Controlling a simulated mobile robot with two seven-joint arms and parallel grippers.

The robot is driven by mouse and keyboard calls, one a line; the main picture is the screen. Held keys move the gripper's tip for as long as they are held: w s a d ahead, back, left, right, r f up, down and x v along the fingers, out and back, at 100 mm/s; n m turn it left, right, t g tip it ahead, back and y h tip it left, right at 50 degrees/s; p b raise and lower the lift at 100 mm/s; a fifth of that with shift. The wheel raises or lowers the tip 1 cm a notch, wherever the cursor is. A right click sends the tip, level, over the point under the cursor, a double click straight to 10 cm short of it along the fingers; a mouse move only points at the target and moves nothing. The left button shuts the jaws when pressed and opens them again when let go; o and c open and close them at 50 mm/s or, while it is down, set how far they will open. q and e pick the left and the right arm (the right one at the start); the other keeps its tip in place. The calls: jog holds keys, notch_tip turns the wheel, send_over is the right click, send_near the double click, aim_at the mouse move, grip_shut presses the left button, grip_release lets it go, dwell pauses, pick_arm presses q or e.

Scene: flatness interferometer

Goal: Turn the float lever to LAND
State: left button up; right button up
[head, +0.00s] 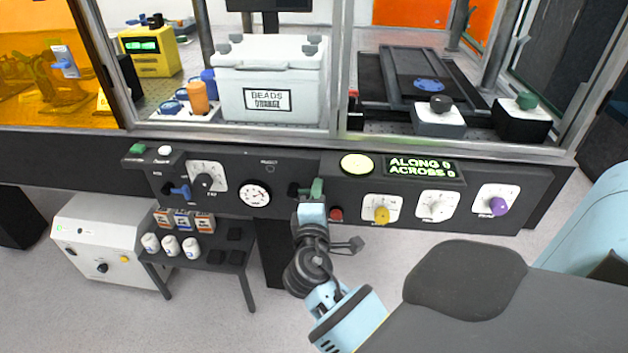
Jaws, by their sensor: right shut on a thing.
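A lever with a green handle (317,188) sticks out of the black front panel, right of the round gauge. It may be the float lever, but no LAND marking is readable. My right gripper (312,205) reaches up from below and is shut on this green lever; its jaws hide part of the handle. A second lever with a blue handle (180,191) sits at the left of the panel, apart from the gripper. My left gripper is not in view.
The black panel (225,170) also carries a gauge (255,194), a red button (336,213) close to my gripper, a yellow knob (382,215), a white knob (437,206) and a purple knob (497,205). The display (421,168) reads ALONG 0, ACROSS 0. A low table (215,265) stands below left.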

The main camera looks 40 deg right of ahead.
jog(key=shift+f+m+b, duration=0.45)
jog(key=shift+m+b, duration=0.15)
jog(key=shift+m, duration=0.1)
jog(key=o, duration=1)
jog(key=shift+c, duration=0.2)
jog(key=shift+r, duration=0.1)
